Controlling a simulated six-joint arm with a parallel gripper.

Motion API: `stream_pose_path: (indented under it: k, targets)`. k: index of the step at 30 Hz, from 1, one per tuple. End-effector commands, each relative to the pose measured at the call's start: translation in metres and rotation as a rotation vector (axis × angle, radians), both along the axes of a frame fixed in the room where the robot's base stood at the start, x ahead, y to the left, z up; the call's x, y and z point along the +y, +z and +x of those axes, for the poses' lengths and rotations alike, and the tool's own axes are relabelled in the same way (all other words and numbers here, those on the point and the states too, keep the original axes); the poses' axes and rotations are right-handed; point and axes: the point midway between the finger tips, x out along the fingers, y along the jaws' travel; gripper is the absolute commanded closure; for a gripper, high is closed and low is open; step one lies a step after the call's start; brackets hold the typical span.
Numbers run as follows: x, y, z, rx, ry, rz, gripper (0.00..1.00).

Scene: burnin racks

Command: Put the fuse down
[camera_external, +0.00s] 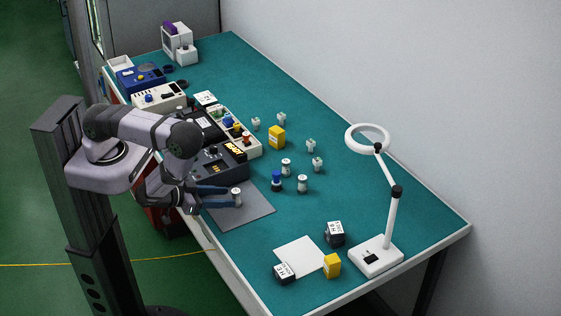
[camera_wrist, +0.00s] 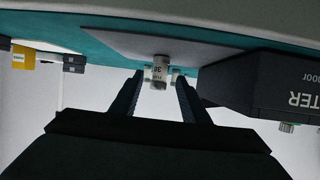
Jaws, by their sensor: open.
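A small pale fuse with a grey band (camera_external: 236,197) stands upright on the dark grey mat (camera_external: 252,213) at the near edge of the bench. It also shows in the wrist view (camera_wrist: 160,70), where the picture is upside down and a label reading "30" is visible. My gripper (camera_external: 227,197) is low over the mat, reaching in from the left. Its fingers are open, one on each side of the fuse in the wrist view (camera_wrist: 158,76), with gaps between. I cannot tell how far the fuse sits between the fingertips.
A dark tester (camera_external: 222,165) stands right behind the mat, close to my gripper. Several loose fuses and a yellow block (camera_external: 277,136) stand farther back. A white sheet (camera_external: 301,256), dark blocks and a magnifier lamp (camera_external: 376,255) are to the right. Bench between is clear.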

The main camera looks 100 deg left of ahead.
Motion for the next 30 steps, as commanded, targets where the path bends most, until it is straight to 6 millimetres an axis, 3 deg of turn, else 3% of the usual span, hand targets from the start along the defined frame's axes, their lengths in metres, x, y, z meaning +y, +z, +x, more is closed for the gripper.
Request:
stream_pose_path:
  k: [21,30]
  targets:
    - [0.028,-0.018,0.032,0.000,0.002,0.001,0.58]
    - [0.030,-0.019,0.035,0.000,-0.001,0.002,0.58]
